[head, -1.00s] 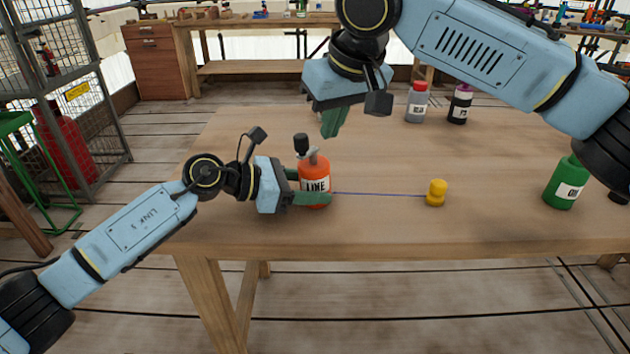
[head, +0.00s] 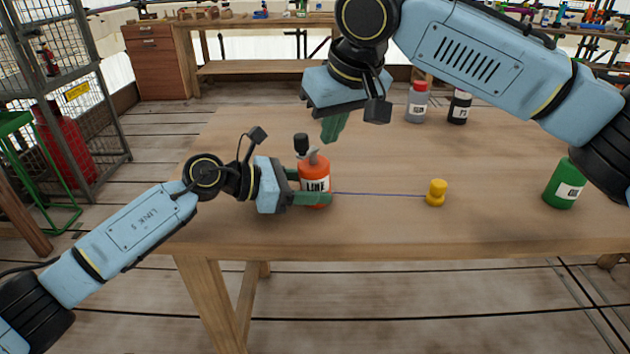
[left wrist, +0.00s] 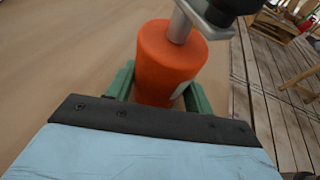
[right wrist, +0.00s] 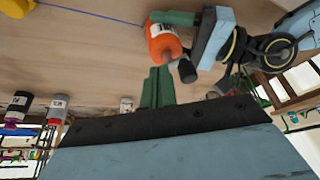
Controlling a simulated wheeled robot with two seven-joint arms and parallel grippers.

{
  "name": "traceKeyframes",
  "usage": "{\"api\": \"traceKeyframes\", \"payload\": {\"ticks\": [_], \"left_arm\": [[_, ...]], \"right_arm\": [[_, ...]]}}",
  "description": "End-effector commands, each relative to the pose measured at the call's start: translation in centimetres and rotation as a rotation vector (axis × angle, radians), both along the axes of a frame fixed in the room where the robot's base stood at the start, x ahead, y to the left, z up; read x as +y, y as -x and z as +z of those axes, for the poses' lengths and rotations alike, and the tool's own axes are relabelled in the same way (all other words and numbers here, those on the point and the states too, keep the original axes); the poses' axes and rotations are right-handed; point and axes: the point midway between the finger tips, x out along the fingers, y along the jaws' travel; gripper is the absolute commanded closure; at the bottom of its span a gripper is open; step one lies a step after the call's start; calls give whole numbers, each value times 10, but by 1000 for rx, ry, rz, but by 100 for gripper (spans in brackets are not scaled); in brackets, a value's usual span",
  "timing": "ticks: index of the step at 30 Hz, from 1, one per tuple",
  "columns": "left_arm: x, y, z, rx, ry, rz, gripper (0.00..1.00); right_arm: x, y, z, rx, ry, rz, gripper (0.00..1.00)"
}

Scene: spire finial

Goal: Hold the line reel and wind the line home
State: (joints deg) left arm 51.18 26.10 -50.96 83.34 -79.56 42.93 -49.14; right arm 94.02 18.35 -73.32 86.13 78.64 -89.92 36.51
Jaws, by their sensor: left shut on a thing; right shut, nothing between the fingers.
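The orange line reel (head: 314,172) stands upright on the table, with a "LINE" label and a crank with a black knob (head: 301,143) on top. My left gripper (head: 312,198) is shut around its body; the left wrist view shows the reel (left wrist: 168,62) between the green fingers. A thin blue line (head: 380,194) runs from the reel to a yellow bobbin-shaped piece (head: 437,193) on the table. My right gripper (head: 333,127) is shut and empty, above and behind the reel, apart from the knob. The right wrist view also shows the reel (right wrist: 162,42).
A green bottle (head: 565,184) stands at the right of the table (head: 480,232). A grey bottle with a red cap (head: 417,103) and a black bottle (head: 459,106) stand at the back. The table front is clear.

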Motion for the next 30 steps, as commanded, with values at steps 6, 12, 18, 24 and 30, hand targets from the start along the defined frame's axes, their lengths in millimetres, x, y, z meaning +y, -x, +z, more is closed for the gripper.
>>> {"api": "traceKeyframes", "payload": {"ticks": [6,12,18,24,30], "left_arm": [[0,0,-2,2,-2,-1,61],[0,0,-2,2,-2,-1,61],[0,0,-2,2,-2,-1,61],[0,0,-2,2,-2,-1,61],[0,0,-2,2,-2,-1,61]], "right_arm": [[0,0,-9,1,-1,-1,100],[0,0,-17,1,-2,1,100],[0,0,-21,-1,-1,0,100],[0,0,-21,-1,-1,0,100],[1,-1,-21,-1,-1,-1,100]]}}
